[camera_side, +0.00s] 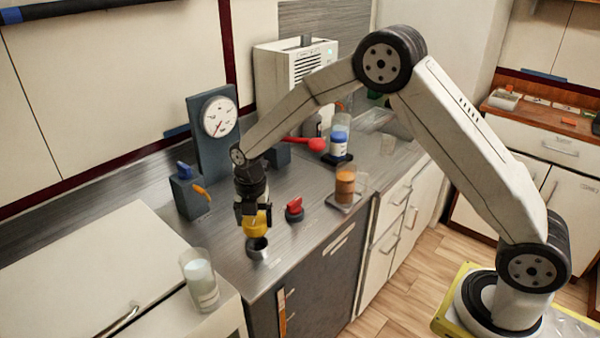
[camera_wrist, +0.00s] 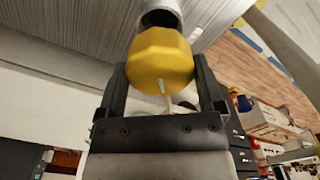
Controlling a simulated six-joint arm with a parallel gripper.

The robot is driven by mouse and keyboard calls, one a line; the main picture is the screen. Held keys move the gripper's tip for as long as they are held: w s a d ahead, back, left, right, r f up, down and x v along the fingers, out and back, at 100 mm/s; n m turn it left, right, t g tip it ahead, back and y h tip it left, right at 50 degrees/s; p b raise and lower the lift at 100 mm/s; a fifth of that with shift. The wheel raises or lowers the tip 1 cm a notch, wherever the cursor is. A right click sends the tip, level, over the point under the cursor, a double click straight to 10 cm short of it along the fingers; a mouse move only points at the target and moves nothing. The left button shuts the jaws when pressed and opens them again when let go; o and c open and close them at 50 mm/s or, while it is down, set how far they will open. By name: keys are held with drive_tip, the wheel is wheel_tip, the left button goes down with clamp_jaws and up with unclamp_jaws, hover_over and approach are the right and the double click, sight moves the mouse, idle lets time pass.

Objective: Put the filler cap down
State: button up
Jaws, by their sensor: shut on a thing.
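The yellow filler cap (camera_side: 257,223) is held between the fingers of my gripper (camera_side: 254,212), which is shut on it. In the wrist view the faceted cap (camera_wrist: 160,60) sits between the two dark fingers of the gripper (camera_wrist: 162,80). A grey metal cup or filler neck (camera_side: 257,248) stands on the counter just below the cap in the side view. Its round opening also shows behind the cap in the wrist view (camera_wrist: 158,17). I cannot tell whether the cap touches its rim.
A red knob (camera_side: 294,210) is right of my gripper. A jar of orange contents (camera_side: 345,186) stands farther right. A dark gauge stand (camera_side: 213,150) rises behind, and a beaker of pale liquid (camera_side: 200,280) is at front left. Bare grey counter (camera_side: 225,240) lies left of the cup.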

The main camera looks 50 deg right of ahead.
idle(0.3)
drive_tip(key=s+d+r+m, duration=0.1)
drive_tip(key=d+r+m, duration=0.25)
drive_tip(key=d, duration=0.45)
drive_tip(key=s+d+r+m, duration=0.1)
drive_tip(key=d+r+m, duration=0.25)
drive_tip(key=d, duration=0.45)
drive_tip(key=shift+m, duration=0.4)
drive_tip(key=shift+w+d+f, duration=0.5)
drive_tip(key=shift+w+f, duration=1.15)
drive_tip(key=shift+w, duration=0.55)
drive_tip(key=shift+w+d+f, duration=0.45)
drive_tip(key=shift+w+f, duration=1.25)
drive_tip(key=shift+w, duration=0.5)
drive_tip(key=shift+w+d+f, duration=0.5)
drive_tip(key=shift+w+f, duration=1.15)
drive_tip(key=shift+w, duration=0.55)
drive_tip(key=shift+w+f, duration=0.15)
drive_tip(key=shift+f, duration=1.6)
drive_tip(key=shift+f, duration=0.1)
